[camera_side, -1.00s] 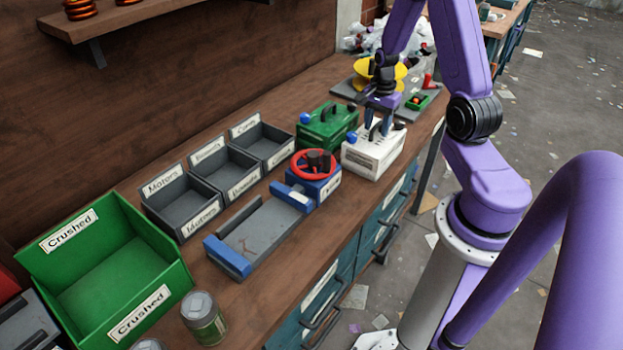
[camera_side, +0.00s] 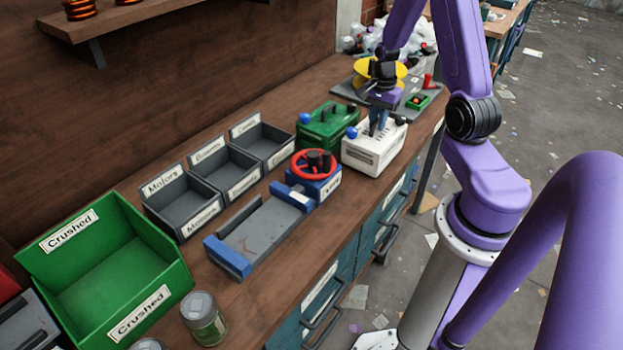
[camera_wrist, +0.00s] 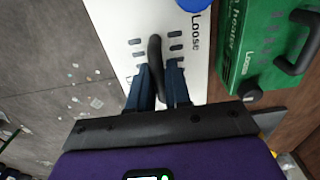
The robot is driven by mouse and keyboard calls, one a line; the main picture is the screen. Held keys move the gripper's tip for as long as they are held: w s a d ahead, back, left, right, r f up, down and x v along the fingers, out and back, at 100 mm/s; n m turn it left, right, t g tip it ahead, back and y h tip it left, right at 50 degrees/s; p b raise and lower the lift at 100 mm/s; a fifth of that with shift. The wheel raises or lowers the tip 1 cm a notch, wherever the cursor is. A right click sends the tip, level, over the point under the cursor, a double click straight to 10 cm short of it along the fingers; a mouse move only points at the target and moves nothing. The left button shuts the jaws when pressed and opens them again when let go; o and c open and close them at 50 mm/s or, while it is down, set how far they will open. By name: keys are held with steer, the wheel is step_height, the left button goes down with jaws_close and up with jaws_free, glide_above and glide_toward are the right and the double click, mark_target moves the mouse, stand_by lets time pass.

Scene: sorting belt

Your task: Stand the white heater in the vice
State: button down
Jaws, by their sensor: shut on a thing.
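The white heater (camera_side: 370,155) stands upright on the bench at the right of the vice, beside the green heater. In the wrist view its white top (camera_wrist: 125,25) shows a black handle (camera_wrist: 154,55) and dark slots. My gripper (camera_side: 376,128) is over the heater with its fingers down at the handle. In the wrist view the fingers of my gripper (camera_wrist: 158,88) are shut on the handle, one on each side. The vice (camera_side: 262,232) has blue jaws and a grey bed, and it is empty. Its red wheel (camera_side: 314,160) is at the end nearer the heater.
The green heater (camera_side: 328,127) stands close behind the white one. Three grey bins (camera_side: 200,200) line the back. A green Crushed bin (camera_side: 110,275) and a can (camera_side: 204,318) are at the left. The bench's front edge runs close to the white heater.

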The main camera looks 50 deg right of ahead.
step_height(320, 180, up, 18)
stand_by(2.4)
stand_by(0.3)
step_height(320, 180, up, 11)
steer(key=w+a, duration=0.4)
steer(key=a, duration=0.6)
steer(key=w+a, duration=0.5)
steer(key=a, duration=0.5)
steer(key=s+a, duration=0.2)
steer(key=a, duration=1.9)
step_height(320, 180, down, 19)
steer(key=shift+a, duration=0.25)
